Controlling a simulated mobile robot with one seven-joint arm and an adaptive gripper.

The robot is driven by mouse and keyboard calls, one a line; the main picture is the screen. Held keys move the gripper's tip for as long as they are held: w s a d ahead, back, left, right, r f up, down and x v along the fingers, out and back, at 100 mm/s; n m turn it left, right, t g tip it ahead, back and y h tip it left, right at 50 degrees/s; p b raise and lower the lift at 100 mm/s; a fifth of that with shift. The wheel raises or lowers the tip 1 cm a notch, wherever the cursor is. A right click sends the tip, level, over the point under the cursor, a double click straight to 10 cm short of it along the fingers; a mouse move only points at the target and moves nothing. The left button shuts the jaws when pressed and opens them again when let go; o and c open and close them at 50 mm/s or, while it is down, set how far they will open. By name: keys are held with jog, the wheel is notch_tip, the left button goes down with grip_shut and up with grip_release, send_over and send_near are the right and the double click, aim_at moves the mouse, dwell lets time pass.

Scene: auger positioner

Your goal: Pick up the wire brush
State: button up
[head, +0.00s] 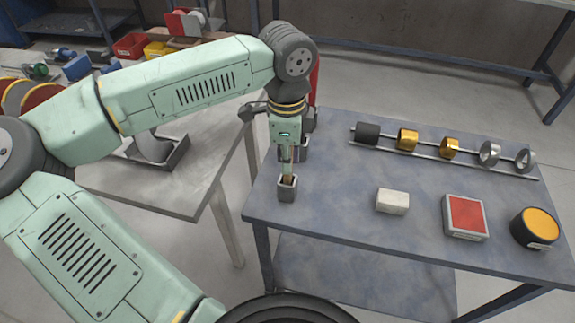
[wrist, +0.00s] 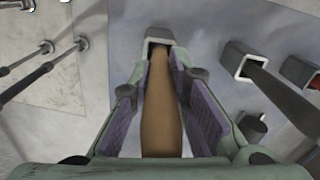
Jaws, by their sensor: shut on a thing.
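The wire brush shows as a brown wooden handle (wrist: 161,110) in the wrist view. Its far end reaches into the mouth of a square grey holder (wrist: 157,38). In the head view the holder (head: 287,192) stands near the table's left edge, with a bit of brown (head: 288,179) at its opening. My gripper (head: 287,160) points down right above the holder. In the wrist view the purple pads of my gripper (wrist: 162,85) lie on both sides of the handle, shut on it. The bristles are not visible.
Another square holder with a dark bar (wrist: 250,66) stands beside it in the wrist view. The blue table (head: 330,215) also carries a rail with several rings (head: 448,148), a whitish block (head: 392,201), a red-topped box (head: 465,216) and a yellow-topped tin (head: 536,228). A grey table stands left.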

grip_shut()
jog(key=shift+r, duration=0.15)
